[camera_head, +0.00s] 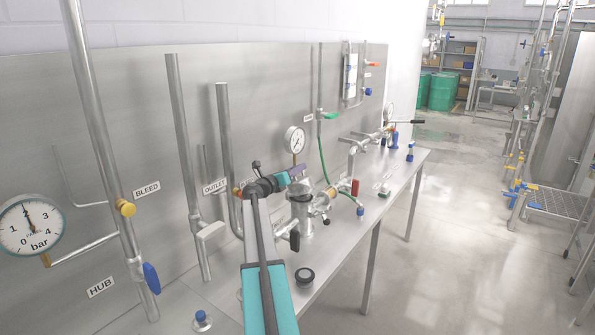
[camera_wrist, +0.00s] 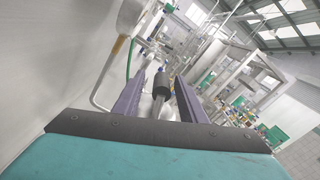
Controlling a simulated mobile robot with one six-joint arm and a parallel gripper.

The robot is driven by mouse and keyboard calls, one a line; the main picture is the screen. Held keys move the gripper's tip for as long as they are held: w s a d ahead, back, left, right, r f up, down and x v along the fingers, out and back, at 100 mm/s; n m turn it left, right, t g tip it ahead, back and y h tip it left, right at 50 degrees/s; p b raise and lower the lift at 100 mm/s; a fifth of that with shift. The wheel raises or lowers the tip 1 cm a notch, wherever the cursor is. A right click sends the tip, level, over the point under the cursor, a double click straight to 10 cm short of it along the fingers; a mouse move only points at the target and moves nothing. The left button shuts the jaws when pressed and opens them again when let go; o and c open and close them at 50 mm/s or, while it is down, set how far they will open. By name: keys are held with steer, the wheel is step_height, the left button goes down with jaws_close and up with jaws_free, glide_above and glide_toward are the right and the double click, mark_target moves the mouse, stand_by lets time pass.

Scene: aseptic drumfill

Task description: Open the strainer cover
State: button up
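The strainer (camera_head: 301,215) appears to be the upright steel pot on the bench in the head view, with its cover (camera_head: 300,195) on top. My arm hides part of the area left of the strainer.
A pressure gauge (camera_head: 294,139) is on the panel behind. A red-handled valve (camera_head: 355,187) and a green hose (camera_head: 323,157) are right of the strainer. The floor right of the bench is clear.

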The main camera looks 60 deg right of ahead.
steer(key=a+b, duration=0.1)
steer(key=a, duration=0.5)
steer(key=shift+w+b, duration=0.3)
steer(key=shift+b, duration=0.1)
steer(key=shift+a, duration=0.1)
